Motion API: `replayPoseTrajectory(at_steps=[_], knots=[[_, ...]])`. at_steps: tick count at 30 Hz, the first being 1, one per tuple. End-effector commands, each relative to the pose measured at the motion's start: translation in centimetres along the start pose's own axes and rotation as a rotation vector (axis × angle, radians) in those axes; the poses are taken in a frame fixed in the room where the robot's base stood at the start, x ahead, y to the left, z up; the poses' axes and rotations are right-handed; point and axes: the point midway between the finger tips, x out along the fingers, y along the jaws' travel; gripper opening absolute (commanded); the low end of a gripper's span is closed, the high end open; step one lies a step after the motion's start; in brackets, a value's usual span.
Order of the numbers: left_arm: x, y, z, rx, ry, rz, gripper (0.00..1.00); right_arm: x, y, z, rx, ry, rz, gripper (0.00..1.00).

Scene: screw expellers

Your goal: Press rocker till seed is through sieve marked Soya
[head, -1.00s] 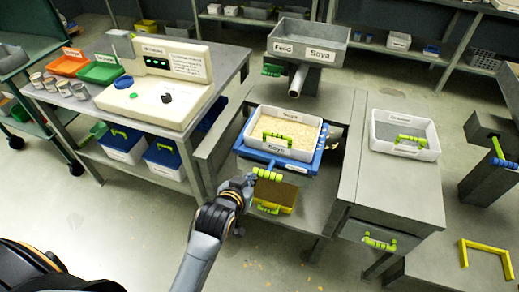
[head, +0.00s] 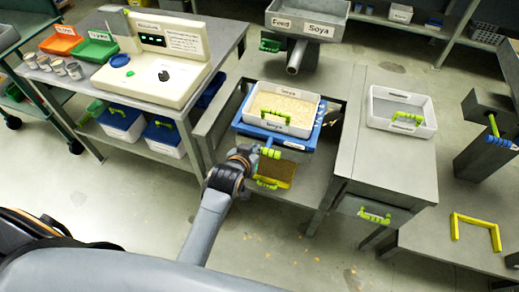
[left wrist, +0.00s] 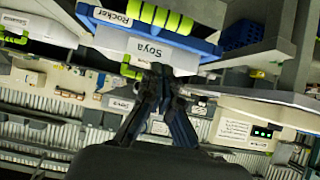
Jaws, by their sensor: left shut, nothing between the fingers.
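The blue rocker (head: 245,128) carries the white sieve marked Soya (head: 262,123), which has a green handle on its front. Pale seed (head: 290,105) lies in the sieve. The rocker's green-yellow handle (head: 270,153) points toward me. My left gripper (head: 256,152) is beside that handle at its left; I cannot tell whether they touch. In the left wrist view the gripper's fingers (left wrist: 160,80) are together with nothing between them. There the rocker's handle (left wrist: 160,16) and the sieve's Soya label (left wrist: 145,48) appear upside down above the fingertips. My right gripper is not in view.
A yellow-framed tray (head: 280,176) sits below the rocker. A feed hopper marked Soya (head: 310,18) with a spout stands behind. An empty white tray (head: 402,122) is on the right bench. A control console (head: 152,75) stands left. Crumbs lie on the floor.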

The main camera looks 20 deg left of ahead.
Motion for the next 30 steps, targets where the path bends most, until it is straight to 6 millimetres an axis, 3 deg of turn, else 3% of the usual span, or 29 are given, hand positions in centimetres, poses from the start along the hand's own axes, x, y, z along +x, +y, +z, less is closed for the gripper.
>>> replayPoseTrajectory(at_steps=[6,12,27,30], knots=[[4.6,0.0,-0.1,0.000,0.000,0.000,0.00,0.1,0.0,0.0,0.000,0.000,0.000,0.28],[6.5,0.0,2.1,0.000,-0.002,0.000,0.00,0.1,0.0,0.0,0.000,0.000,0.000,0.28],[7.3,0.0,2.9,-0.001,0.001,0.000,0.00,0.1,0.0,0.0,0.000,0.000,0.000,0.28],[7.8,0.0,3.8,-0.001,-0.002,0.000,0.00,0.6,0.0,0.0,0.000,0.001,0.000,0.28]])
